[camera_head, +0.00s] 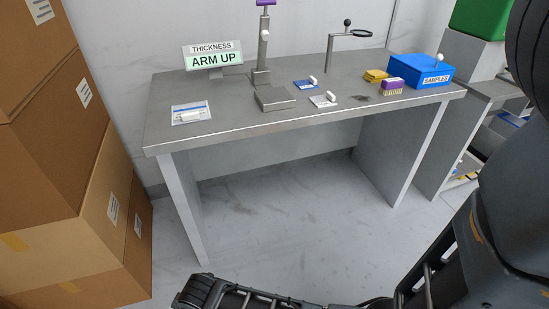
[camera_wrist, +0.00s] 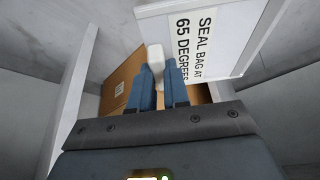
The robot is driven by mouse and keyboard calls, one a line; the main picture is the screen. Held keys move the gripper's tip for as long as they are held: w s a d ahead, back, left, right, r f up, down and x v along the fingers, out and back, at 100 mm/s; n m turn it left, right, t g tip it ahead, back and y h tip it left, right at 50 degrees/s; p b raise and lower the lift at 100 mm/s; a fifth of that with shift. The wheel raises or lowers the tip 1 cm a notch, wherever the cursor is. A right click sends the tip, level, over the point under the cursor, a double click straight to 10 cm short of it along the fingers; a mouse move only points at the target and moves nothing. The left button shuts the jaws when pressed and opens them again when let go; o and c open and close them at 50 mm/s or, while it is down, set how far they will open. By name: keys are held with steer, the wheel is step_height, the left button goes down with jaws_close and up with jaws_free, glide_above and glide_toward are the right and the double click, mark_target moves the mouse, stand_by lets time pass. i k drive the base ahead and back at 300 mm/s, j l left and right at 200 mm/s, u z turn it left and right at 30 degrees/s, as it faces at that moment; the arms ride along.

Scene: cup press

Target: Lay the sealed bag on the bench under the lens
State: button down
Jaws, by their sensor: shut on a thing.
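The lens (camera_head: 361,33) is a dark-rimmed ring on a stand at the back right of the bench (camera_head: 225,123). Several flat pieces with white grips lie on the bench: a pale one with a blue stripe (camera_head: 179,119) at left, a blue one (camera_head: 300,86) and a white one (camera_head: 319,102) in the middle. I cannot tell which, if any, is the sealed bag. In the wrist view my gripper (camera_wrist: 161,72) is shut on a white block (camera_wrist: 155,56) between its blue fingertips. What the block belongs to is unclear. The gripper's fingertips are not visible in the head view.
A white panel (camera_wrist: 252,38) reads "SEAL BAG AT 65 DEGREES". A press (camera_head: 263,60), an "ARM UP" display (camera_head: 211,60), a blue SAMPLES box (camera_head: 421,70), a yellow block (camera_head: 375,76) and a purple-topped brush (camera_head: 392,86) stand on the bench. Cardboard boxes (camera_head: 62,145) rise at left. The floor before the bench is clear.

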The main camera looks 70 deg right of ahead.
mark_target(344, 85)
steer(key=k+l, duration=0.3)
steer(key=k+l+z, duration=0.1)
steer(key=k+l, duration=0.15)
steer(key=l, duration=0.2)
steer(key=k+l, duration=0.3)
steer(key=k+l+z, duration=0.1)
steer(key=k+l, duration=0.15)
steer(key=l, duration=0.2)
